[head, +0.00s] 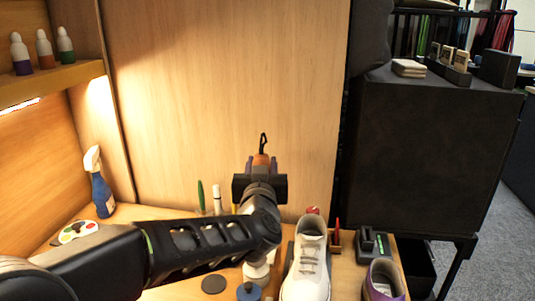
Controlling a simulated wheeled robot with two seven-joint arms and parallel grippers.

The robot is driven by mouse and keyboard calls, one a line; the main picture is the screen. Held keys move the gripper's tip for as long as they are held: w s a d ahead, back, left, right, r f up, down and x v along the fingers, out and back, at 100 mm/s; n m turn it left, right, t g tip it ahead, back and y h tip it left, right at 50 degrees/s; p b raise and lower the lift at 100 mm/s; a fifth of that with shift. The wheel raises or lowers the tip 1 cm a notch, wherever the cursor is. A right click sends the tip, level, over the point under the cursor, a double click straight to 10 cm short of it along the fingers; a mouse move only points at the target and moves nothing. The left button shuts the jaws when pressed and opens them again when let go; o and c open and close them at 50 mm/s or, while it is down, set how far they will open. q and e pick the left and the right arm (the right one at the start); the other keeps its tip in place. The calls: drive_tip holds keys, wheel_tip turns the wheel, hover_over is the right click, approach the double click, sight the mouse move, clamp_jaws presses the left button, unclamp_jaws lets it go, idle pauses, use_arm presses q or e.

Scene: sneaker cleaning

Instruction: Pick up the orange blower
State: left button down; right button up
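The orange blower (261,160) shows only in part, with its orange body and dark narrow tip sticking up above my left gripper, in front of the wooden back wall. Its lower part is hidden behind the gripper. My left gripper (259,184) is at the end of the arm coming in from the left and is seen from behind. Its fingertips are hidden, so I cannot tell whether they are closed on the blower or only around or before it. My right gripper is out of view.
The wooden table holds a white sneaker (308,262), a purple and white shoe (383,281), a dark device (373,243), a blue spray bottle (102,192) and a colour palette (76,231). A green brush (201,196) stands left of the gripper. A shelf with bottles is upper left.

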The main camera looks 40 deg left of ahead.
use_arm(q)
drive_tip(key=s+a+b+v, duration=0.1)
drive_tip(key=v, duration=0.8)
drive_tip(key=shift+s+b, duration=0.2)
drive_tip(key=shift+b, duration=0.2)
drive_tip(key=shift+r, duration=0.1)
